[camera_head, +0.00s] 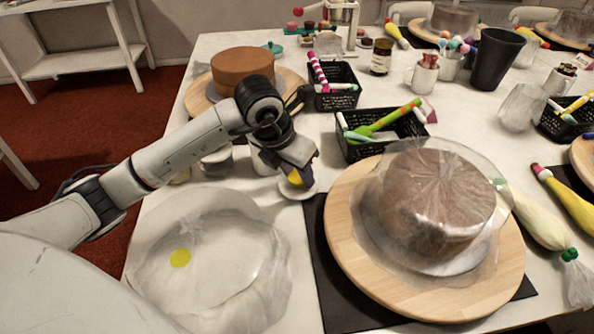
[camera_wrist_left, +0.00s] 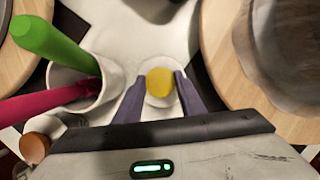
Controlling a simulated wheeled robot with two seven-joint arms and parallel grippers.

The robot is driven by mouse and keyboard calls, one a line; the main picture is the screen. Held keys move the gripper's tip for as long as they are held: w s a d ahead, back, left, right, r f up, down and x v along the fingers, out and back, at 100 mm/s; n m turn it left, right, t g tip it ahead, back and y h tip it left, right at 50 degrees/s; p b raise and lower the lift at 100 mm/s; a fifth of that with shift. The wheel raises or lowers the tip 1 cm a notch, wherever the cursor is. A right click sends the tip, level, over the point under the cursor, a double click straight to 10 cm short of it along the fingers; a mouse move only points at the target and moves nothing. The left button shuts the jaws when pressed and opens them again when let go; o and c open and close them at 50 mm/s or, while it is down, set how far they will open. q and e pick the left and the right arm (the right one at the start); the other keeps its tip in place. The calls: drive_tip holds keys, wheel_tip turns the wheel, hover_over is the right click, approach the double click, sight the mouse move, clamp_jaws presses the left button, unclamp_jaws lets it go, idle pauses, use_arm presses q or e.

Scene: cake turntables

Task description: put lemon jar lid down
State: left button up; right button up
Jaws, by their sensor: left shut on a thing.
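The lemon jar lid (camera_head: 309,190) looks like a small white disc with a yellow lemon-shaped knob. My left gripper (camera_head: 291,172) is shut on the yellow knob, left of the big wooden turntable. In the left wrist view, the knob sits between the two fingertips (camera_wrist_left: 160,85), with the white disc (camera_wrist_left: 160,101) below it. The disc is low over the white table; I cannot tell whether it touches. A white jar-like vessel (camera_head: 262,166) stands behind the gripper, partly hidden by it. My right gripper is not in view.
A plastic-wrapped brown cake (camera_head: 438,200) stands on the wooden turntable (camera_head: 345,240) over a dark mat (camera_head: 335,300). A clear plastic-covered piece (camera_head: 215,260) lies front left. Black baskets (camera_head: 350,150) stand behind. The left wrist view shows a white cup (camera_wrist_left: 108,85) holding green and pink tools.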

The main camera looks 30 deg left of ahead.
use_arm(q)
drive_tip(key=shift+f, duration=0.25)
drive_tip(key=o, duration=1)
drive_tip(key=shift+r, duration=0.1)
drive_tip(key=shift+r+p, duration=0.35)
drive_tip(key=shift+r, duration=0.4)
drive_tip(key=v, duration=1.1)
drive_tip(key=shift+s+r+p, duration=0.1)
drive_tip(key=shift+s+p, duration=0.05)
drive_tip(key=shift+p, duration=0.15)
